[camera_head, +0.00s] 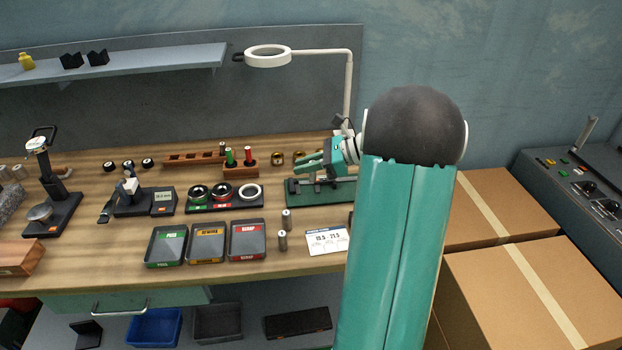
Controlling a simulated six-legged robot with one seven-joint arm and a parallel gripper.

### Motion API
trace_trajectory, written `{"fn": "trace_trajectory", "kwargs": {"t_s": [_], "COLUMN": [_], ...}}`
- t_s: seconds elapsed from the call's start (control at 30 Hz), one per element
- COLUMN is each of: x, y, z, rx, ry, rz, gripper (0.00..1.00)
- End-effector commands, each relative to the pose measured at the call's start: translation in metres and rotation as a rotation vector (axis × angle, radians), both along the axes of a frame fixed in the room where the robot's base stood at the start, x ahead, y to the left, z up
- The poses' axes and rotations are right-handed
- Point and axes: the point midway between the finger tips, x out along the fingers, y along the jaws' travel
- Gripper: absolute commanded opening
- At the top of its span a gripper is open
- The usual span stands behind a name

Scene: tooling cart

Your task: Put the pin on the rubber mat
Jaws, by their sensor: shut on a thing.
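My gripper (312,166) is over the back right of the wooden bench, its green fingers pointing left. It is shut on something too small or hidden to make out. Below it is a flat dark green mat or base (295,197) with a dark bar-shaped fixture on it; I cannot tell if this is the rubber mat. Two small metal cylinders, possibly pins, stand on the bench left of the white card: one behind (287,220) and one in front (282,241). My arm hides the bench at the right.
Three labelled trays, green (166,246), orange (207,244) and red (248,241), lie along the front. A gauge holder (225,200) and small wooden rack (240,167) stand left of my gripper. A ring lamp (268,56) hangs above. Cardboard boxes (490,205) are at right.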

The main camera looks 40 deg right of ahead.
Motion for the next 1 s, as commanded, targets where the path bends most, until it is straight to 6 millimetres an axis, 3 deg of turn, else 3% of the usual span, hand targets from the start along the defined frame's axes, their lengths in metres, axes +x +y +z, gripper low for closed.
{"fn": "trace_trajectory", "kwargs": {"t_s": [0.2,0.4,0.67,0.87,1.0], "x": [0.040,0.063,0.076,0.076,0.076], "y": [-0.026,-0.042,-0.051,-0.051,-0.052], "z": [-0.025,-0.060,-0.079,-0.106,-0.109], "rx": [0.003,0.001,0.000,0.001,-0.001], "ry": [0.001,0.001,0.000,0.001,-0.001], "rz": [0.001,-0.001,-0.002,-0.004,-0.004], "gripper": [0.00,0.00,0.00,0.00,0.00]}}
